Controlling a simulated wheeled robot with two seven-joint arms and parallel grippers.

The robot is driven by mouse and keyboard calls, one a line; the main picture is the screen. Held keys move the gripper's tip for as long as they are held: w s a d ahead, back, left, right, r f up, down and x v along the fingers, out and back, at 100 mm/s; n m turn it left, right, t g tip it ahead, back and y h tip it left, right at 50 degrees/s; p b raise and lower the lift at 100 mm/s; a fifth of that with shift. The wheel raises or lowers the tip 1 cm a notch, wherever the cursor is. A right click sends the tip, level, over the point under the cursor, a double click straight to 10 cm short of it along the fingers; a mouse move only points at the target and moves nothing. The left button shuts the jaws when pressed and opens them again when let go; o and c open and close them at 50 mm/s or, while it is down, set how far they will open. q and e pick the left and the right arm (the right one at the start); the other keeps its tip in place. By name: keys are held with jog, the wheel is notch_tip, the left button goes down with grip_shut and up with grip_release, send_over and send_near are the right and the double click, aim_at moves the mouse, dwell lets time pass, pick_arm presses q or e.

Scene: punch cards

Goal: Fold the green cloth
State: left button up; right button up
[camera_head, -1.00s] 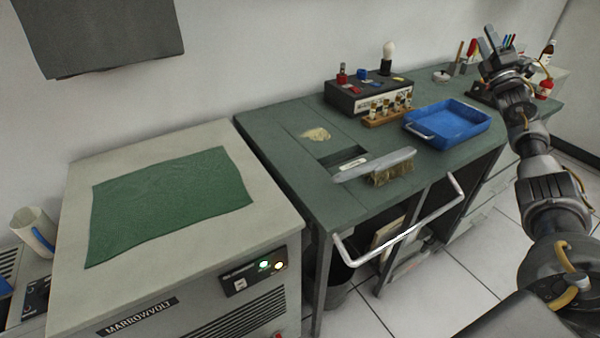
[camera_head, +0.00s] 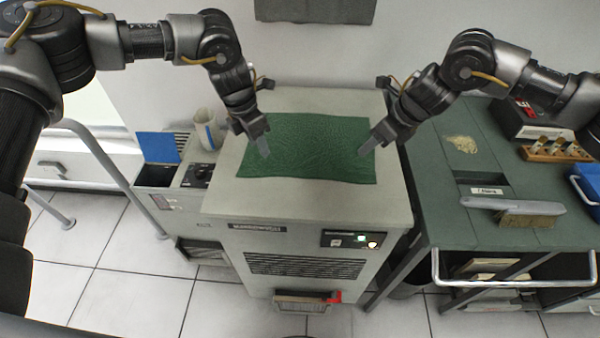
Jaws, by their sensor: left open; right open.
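The green cloth (camera_head: 310,150) lies flat and spread out on top of the light grey machine (camera_head: 310,205). My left gripper (camera_head: 262,150) is open at the cloth's left part, its fingertips over or close to the cloth. My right gripper (camera_head: 365,150) is open at the cloth's right edge, its fingertips pointing down and inward. Whether either gripper touches the cloth cannot be told. The grippers hide small parts of the cloth's left and right sides.
A white cup (camera_head: 207,130) stands on a lower unit left of the machine. A green workbench (camera_head: 470,225) to the right carries a brush (camera_head: 525,210), a wooden rack with bottles (camera_head: 556,150) and a blue tray (camera_head: 588,182). The wall is close behind.

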aim_at(247, 173)
pick_arm(q)
jog(key=s+a+m+y, duration=0.1)
jog(key=s+a+y, duration=0.1)
jog(key=a, duration=0.2)
jog(key=shift+w+f, duration=0.15)
jog(key=shift+f, duration=1.75)
jog(key=shift+w+f, duration=0.15)
jog(key=shift+f, duration=1.7)
pick_arm(e)
jog(key=shift+n+h, duration=0.5)
jog(key=shift+h, duration=0.4)
jog(key=shift+s+d+f, duration=0.25)
jog(key=shift+f, duration=1.3)
jog(key=shift+s+d+f, duration=0.2)
jog(key=shift+d+f, duration=0.1)
jog(key=shift+f, duration=1.25)
jog(key=shift+s+d+f, duration=0.25)
jog(key=shift+f, duration=1.3)
pick_arm(q)
jog(key=shift+f, duration=0.1)
pick_arm(e)
jog(key=shift+f, duration=0.1)
